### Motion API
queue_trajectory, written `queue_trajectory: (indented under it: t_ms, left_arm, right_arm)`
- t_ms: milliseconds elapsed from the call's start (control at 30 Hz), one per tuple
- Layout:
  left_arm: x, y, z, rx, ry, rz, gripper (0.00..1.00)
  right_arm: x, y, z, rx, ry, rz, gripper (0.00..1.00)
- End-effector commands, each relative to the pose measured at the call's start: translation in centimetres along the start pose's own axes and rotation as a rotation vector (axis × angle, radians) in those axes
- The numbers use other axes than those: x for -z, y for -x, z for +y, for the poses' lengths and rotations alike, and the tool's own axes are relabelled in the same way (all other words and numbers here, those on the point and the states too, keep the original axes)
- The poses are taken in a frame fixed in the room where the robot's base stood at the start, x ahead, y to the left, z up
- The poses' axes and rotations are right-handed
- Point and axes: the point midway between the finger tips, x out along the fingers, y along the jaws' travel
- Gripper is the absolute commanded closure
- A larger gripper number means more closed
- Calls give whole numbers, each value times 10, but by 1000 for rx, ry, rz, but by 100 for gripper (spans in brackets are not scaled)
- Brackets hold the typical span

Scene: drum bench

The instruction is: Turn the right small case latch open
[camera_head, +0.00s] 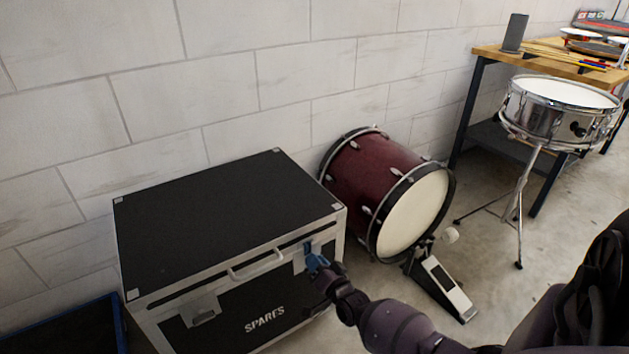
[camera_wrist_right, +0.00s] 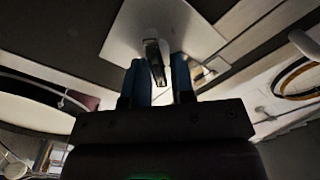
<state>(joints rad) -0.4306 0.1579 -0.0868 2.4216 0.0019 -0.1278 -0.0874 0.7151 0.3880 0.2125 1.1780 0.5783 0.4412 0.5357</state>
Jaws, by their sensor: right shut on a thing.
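The black case (camera_head: 210,220) marked SPARES stands on the floor against the wall, with its lid closed. Its left latch (camera_head: 202,308) shows on the front face. The right latch (camera_head: 299,258) is at the front right, partly hidden by my right gripper (camera_head: 313,258). In the right wrist view, a dark latch key (camera_wrist_right: 155,62) stands out from a pale metal plate (camera_wrist_right: 165,28). The blue fingers of my right gripper (camera_wrist_right: 160,80) are on both sides of the key and shut on it. My left gripper is not in view.
A silver handle (camera_head: 257,264) is on the case front, left of the right latch. A red bass drum (camera_head: 370,180) with a pedal (camera_head: 446,287) stands right of the case. A snare drum (camera_head: 560,110) on a stand and a wooden bench (camera_head: 560,62) are farther right.

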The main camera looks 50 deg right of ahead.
Motion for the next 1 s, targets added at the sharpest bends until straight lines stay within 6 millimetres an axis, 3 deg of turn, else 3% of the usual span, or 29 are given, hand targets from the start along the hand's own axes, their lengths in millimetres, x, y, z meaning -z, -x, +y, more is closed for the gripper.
queue_trajectory:
  t_ms: [600, 1000]
  left_arm:
    - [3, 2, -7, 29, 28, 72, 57]
    - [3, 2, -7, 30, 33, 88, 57]
  right_arm:
    - [-5, 2, 10, -4, -573, -5, 100]
    - [-6, 2, 11, -4, -816, -4, 100]
